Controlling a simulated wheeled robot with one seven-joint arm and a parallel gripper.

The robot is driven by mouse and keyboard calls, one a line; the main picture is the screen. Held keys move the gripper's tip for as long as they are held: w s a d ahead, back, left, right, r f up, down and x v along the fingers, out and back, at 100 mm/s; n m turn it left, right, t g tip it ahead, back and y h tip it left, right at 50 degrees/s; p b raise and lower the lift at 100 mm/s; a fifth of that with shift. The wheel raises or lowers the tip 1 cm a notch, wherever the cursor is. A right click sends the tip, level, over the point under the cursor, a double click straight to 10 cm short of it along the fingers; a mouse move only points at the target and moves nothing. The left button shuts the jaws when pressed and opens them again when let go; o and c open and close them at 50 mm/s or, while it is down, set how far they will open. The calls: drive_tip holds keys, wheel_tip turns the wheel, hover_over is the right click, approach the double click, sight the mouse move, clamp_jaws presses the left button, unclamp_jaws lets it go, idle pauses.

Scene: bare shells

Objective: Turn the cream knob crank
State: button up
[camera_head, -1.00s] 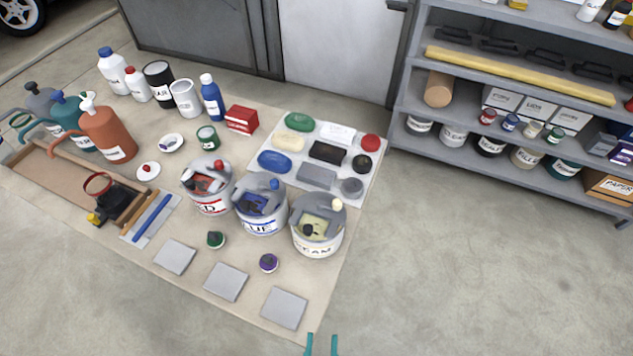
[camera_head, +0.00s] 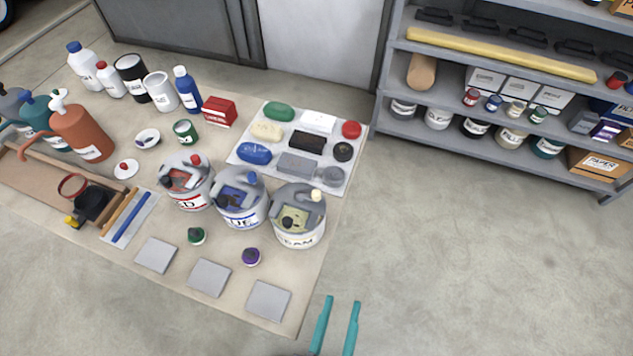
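The cream knob (camera_head: 316,195) sits on the grey crank on top of the paint can labelled with cream lettering (camera_head: 300,236). That can is the rightmost of three cans in a row, with yellowish contents and a dark round piece showing inside. My gripper (camera_head: 343,298) shows as two teal fingers at the bottom of the view, to the right of the mat's near corner. The fingers are apart with nothing between them. The gripper is well clear of the crank, nearer to me and a little to the right.
The blue can (camera_head: 240,207) with a blue knob stands close on the left, and the red can (camera_head: 187,190) beyond it. A white tray (camera_head: 356,177) of coloured blocks lies behind. Grey squares (camera_head: 268,300) lie in front. Bare floor (camera_head: 480,260) is free at right, before the grey shelf (camera_head: 470,145).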

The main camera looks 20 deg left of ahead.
drive_tip(key=w+a+r+n+t+y, duration=0.25)
drive_tip(key=w+r+n+y, duration=0.2)
drive_tip(key=n, duration=0.55)
drive_tip(key=w+a+r+n+t+y, duration=0.1)
drive_tip(key=w+a+r+n+y, duration=0.3)
drive_tip(key=n, duration=0.7)
drive_tip(key=n+g+y, duration=0.5)
drive_tip(key=n+g, duration=0.5)
drive_tip(key=n, duration=1.1)
approach(319, 197)
drive_tip(key=shift+t, duration=0.25)
drive_tip(key=x, duration=0.4)
drive_tip(key=shift+a+f, duration=0.1)
drive_tip(key=shift+a, duration=0.15)
drive_tip(key=shift+w+a+f, duration=0.1)
drive_tip(key=shift+w, duration=0.1)
drive_tip(key=x, duration=1)
drive_tip(key=shift+w+a, duration=0.1)
drive_tip(key=shift+a, duration=0.1)
